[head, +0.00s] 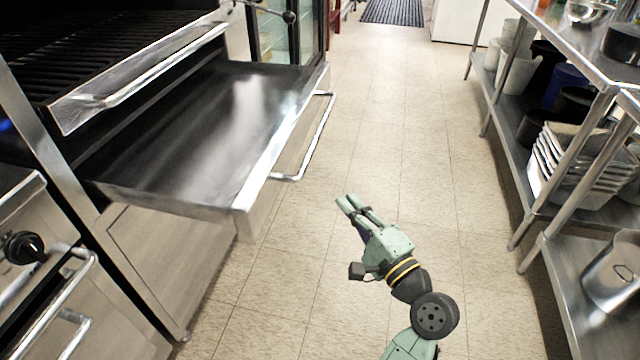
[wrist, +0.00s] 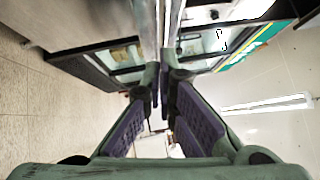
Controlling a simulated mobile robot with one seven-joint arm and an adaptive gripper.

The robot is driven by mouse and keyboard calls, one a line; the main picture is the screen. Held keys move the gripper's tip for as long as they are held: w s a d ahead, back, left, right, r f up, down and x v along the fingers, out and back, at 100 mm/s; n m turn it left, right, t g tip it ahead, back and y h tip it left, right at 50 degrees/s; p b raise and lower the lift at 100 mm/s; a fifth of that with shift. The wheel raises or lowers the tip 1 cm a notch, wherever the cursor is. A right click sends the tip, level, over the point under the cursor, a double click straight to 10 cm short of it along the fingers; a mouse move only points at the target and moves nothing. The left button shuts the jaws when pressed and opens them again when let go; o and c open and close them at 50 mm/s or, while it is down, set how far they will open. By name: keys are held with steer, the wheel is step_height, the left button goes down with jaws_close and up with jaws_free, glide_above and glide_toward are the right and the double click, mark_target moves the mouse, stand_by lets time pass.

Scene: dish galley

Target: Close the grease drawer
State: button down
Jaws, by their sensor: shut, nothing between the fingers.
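The grease drawer (head: 200,140) is a wide, shallow metal tray pulled well out below the grill at the left of the head view. Its front panel carries a long bar handle (head: 318,138) facing the aisle. The tray looks empty. My gripper (head: 346,203) is shut and empty, to the right of the drawer front and apart from it, over the aisle floor. In the wrist view the fingers (wrist: 165,75) are close together with nothing between them. The drawer cannot be made out clearly in the wrist view.
A grill with its own handle (head: 150,70) sits above the drawer. A glass-door cabinet (head: 285,35) stands beyond it. A steel shelf (head: 520,165) with pans and tubs lines the right. The tiled aisle (head: 400,120) between is clear, with a dark mat (head: 393,11) far off.

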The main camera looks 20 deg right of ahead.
steer(key=w+a+r+p, duration=0.1)
steer(key=w+a, duration=0.3)
steer(key=w, duration=0.2)
steer(key=shift+r+p, duration=0.15)
steer(key=shift+p, duration=0.25)
